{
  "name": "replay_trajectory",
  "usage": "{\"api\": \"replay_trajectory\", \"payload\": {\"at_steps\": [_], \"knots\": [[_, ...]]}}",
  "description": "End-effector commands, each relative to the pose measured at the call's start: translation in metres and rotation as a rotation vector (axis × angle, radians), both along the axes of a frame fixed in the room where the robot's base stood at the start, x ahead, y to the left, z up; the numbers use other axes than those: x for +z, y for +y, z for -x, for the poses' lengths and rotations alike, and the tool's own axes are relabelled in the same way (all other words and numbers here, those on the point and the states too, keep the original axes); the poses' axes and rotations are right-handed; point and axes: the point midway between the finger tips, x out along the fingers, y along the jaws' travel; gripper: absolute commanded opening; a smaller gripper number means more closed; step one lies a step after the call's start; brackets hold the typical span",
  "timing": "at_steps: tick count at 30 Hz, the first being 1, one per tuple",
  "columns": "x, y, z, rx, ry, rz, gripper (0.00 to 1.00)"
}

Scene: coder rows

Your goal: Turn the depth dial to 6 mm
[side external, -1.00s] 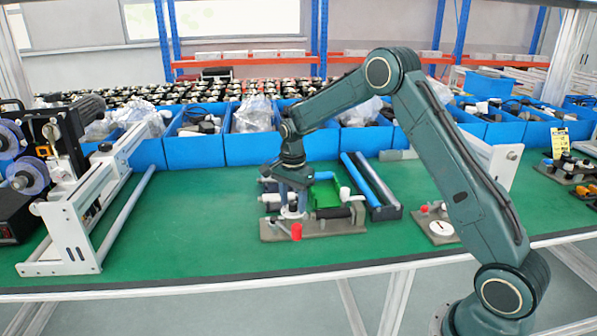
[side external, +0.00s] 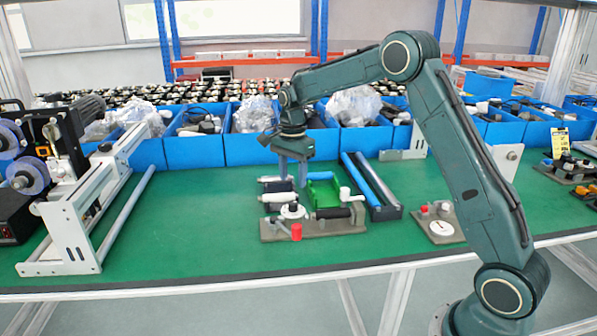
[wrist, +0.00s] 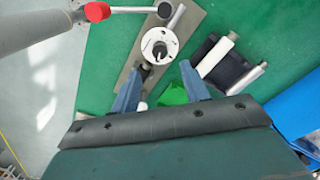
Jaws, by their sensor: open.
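My gripper (side external: 293,180) is open and empty, with its blue fingers pointing down above the grey fixture plate (side external: 325,228). A white round dial (side external: 293,211) with a raised centre sits on this plate, below the fingers. In the wrist view the dial (wrist: 160,46) shows dark marks on its face and lies just beyond the open fingertips (wrist: 160,78). The marks are too small to read, so I cannot tell its setting. Another flat white dial (side external: 441,228) lies on a separate plate at the right. I cannot tell from labels which is the depth dial.
A red knob (side external: 296,232) stands at the fixture's front and shows large in the wrist view (wrist: 97,11). A green tray (side external: 322,192) and a dark rack with a blue bar (side external: 372,185) lie close by. Blue bins (side external: 250,149) line the back. Green mat is free at left.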

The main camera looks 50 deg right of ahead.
Motion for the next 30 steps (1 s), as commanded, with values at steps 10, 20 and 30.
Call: {"api": "replay_trajectory", "payload": {"at_steps": [10,20,30], "knots": [[0.048,0.000,0.000,0.000,-0.001,0.000,0.45],[0.058,0.000,0.000,0.000,0.000,0.000,0.45],[0.062,0.002,0.003,0.014,-0.006,0.001,0.45]]}}
